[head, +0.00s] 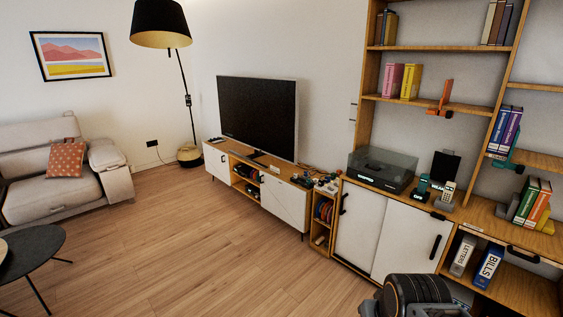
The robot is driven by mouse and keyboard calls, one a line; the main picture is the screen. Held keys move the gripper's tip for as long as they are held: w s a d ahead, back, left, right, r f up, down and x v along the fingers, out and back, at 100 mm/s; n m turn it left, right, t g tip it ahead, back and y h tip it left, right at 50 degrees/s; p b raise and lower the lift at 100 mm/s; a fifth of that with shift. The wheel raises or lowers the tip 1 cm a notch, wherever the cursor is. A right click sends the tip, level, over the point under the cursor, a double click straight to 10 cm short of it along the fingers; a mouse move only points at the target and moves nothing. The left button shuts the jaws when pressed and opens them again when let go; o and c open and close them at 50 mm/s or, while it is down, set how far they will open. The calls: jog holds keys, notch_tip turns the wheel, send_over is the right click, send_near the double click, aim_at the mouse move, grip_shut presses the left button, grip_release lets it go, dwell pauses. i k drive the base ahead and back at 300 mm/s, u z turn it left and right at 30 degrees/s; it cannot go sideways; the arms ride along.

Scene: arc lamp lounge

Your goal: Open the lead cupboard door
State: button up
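I see no marking that says which door is the lead cupboard door. A low cupboard at the right has two white door panels side by side, a left panel (357,221) and a right panel (411,247). Both look shut. The left panel has a black handle (343,203) near its left edge, and the right one a black handle (435,247) near its right edge. The TV bench has a white left door (216,162) and a white right door (285,200), both looking shut. My gripper's fingers are not in view.
A dark part of my arm (405,292) shows at the bottom right, in front of the low cupboard. A turntable (382,169) stands on the cupboard. A narrow open shelf (321,226) stands left of it. The wooden floor (220,250) in front is clear.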

aim_at(286, 202)
jog(key=u, duration=0.7)
jog(key=i, duration=2.4)
jog(key=u, duration=0.5)
jog(key=i, duration=2.75)
jog(key=z, duration=0.2)
